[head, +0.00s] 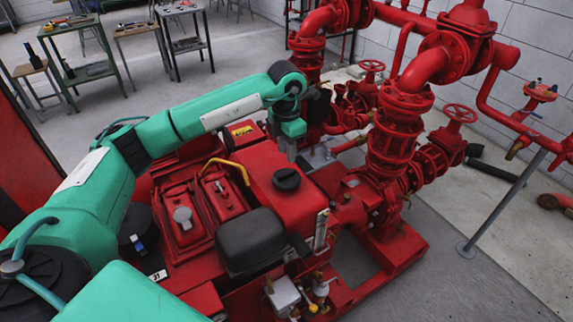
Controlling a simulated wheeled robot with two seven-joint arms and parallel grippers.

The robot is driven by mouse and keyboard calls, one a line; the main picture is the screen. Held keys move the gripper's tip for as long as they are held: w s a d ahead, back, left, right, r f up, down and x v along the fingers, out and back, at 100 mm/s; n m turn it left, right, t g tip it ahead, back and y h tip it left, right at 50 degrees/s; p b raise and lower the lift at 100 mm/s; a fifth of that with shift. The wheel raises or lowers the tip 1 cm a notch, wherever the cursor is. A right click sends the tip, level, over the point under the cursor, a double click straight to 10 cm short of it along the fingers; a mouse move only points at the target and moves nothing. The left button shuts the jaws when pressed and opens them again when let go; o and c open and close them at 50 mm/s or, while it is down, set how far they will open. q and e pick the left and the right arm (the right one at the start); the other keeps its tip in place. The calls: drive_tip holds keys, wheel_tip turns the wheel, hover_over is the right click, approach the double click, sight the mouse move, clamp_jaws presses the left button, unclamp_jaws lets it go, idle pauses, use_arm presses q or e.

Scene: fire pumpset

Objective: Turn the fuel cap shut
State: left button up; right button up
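The fuel cap, a round black ridged cap (286,179), sits on top of the red tank (262,165) of the pumpset, near the middle of the head view. My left arm reaches across from the left, and its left gripper (300,160) points down just behind the cap as seen here. The fingers are small and partly hidden, so I cannot tell their opening or whether they touch anything. The cap's top is uncovered. My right gripper is out of view.
A yellow bent pipe (228,168) and a black box-shaped cover (250,240) flank the tank. Red pipes with handwheels (461,113) rise at the right. Work tables (185,45) with tools stand behind.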

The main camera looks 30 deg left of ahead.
use_arm(q)
wheel_tip(320, 180, up, 6)
drive_tip(key=shift+r, duration=0.2)
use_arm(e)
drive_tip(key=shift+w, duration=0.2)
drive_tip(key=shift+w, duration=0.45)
use_arm(q)
drive_tip(key=shift+s+f, duration=0.1)
